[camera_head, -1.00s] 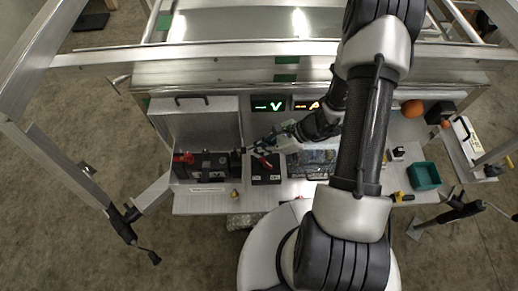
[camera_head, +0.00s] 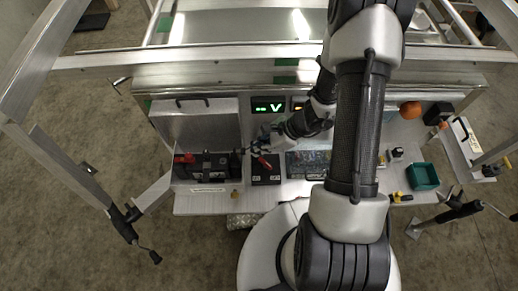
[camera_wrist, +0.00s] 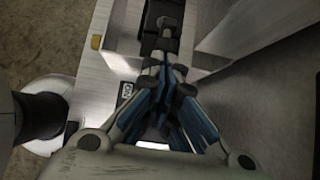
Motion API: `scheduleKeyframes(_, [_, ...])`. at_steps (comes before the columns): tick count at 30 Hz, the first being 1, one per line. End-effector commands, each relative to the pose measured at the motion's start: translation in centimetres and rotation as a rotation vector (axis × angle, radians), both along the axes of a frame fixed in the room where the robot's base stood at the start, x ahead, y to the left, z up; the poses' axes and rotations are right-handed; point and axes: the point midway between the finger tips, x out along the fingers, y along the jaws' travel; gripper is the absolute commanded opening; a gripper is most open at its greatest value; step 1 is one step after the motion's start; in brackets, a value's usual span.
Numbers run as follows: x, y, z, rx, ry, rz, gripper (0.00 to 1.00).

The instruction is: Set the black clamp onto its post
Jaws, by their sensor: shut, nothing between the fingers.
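A black battery (camera_head: 208,167) stands in the left bay of the bench, with a red clamp (camera_head: 184,158) at its left end. A small dark shape at its right end (camera_head: 238,155) may be the black clamp on or by its post; it is too small to tell. My gripper (camera_head: 250,149) is just right of that end, its fingers shut and empty. In the wrist view, the blue-padded fingers of my gripper (camera_wrist: 172,76) close together in front of dark parts (camera_wrist: 163,28) at the battery; the fingertips partly hide them, and contact cannot be told.
A black box (camera_head: 265,175) with a red-handled piece (camera_head: 264,162) sits right of the battery. A lit green meter (camera_head: 268,107) is behind. A metal panel (camera_head: 197,125) stands behind the battery.

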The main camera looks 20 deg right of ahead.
Motion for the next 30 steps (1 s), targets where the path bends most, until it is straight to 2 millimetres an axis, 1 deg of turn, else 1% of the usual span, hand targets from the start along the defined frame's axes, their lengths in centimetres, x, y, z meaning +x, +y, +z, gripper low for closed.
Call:
scheduleKeyframes(8, [0.3,1.0,1.1,-0.120,0.036,0.006,0.00])
scheduleKeyframes(14, [0.7,2.3,2.1,-0.272,0.082,0.009,0.00])
scheduleKeyframes(18, [1.0,3.1,2.4,-0.376,0.116,0.008,0.00])
scheduleKeyframes(30, [1.5,4.6,2.6,-0.365,0.117,0.000,0.00])
